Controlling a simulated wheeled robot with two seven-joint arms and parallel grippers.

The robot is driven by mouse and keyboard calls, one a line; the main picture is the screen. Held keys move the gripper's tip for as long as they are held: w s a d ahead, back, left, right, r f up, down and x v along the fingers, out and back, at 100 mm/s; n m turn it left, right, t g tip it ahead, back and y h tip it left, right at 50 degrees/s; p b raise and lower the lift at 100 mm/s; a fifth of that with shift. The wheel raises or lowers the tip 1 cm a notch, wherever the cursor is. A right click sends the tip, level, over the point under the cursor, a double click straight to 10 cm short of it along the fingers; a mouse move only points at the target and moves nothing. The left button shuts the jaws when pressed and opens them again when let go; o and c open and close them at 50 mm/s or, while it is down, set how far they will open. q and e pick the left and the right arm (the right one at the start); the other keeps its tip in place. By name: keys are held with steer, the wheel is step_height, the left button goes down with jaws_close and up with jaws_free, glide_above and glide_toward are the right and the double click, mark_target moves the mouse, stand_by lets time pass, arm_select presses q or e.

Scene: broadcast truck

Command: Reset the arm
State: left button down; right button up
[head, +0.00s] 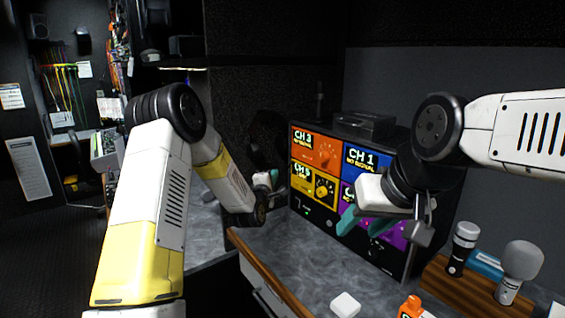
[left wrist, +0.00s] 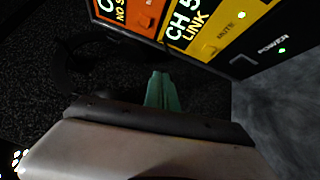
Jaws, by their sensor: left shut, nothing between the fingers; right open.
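My left arm reaches in from the left and bends down toward the counter. Its gripper (head: 274,178) is in front of the left edge of the monitor unit (head: 384,130), partly hidden by its own wrist. In the left wrist view its teal fingers (left wrist: 162,92) are together with nothing between them, and the lit screen panels are just beyond. My right arm comes in from the right. Its gripper (head: 362,228) hangs in front of the monitor unit with its teal fingers apart and empty.
The grey counter (head: 295,257) has clear room below the monitor unit. A white block (head: 345,304) and an orange bottle (head: 411,306) are at its front. A wooden rack (head: 479,296) at right holds a dark flashlight-like item (head: 462,248) and a grey-headed microphone (head: 516,270). Cables (head: 66,90) hang back left.

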arm_select(q)
steer(key=s+a+r+m+g+y, duration=0.1)
steer(key=s+a+r+m+g, duration=0.2)
steer(key=s+r+m, duration=0.3)
steer(key=s+a+r+m+g, duration=0.25)
steer(key=s+r, duration=0.25)
steer(key=s, duration=0.3)
steer(key=s+a+m+g, duration=0.2)
steer(key=s+m, duration=0.1)
steer(key=s, duration=0.7)
steer(key=s+a+m+g, duration=0.1)
steer(key=s+a+m, duration=0.1)
steer(key=s, duration=0.7)
steer(key=s+a+m+g+y, duration=0.1)
steer(key=s+m, duration=0.3)
steer(key=s, duration=0.6)
steer(key=shift+s+a+g, duration=0.35)
steer(key=shift+a+g, duration=0.2)
steer(key=shift+g, duration=0.3)
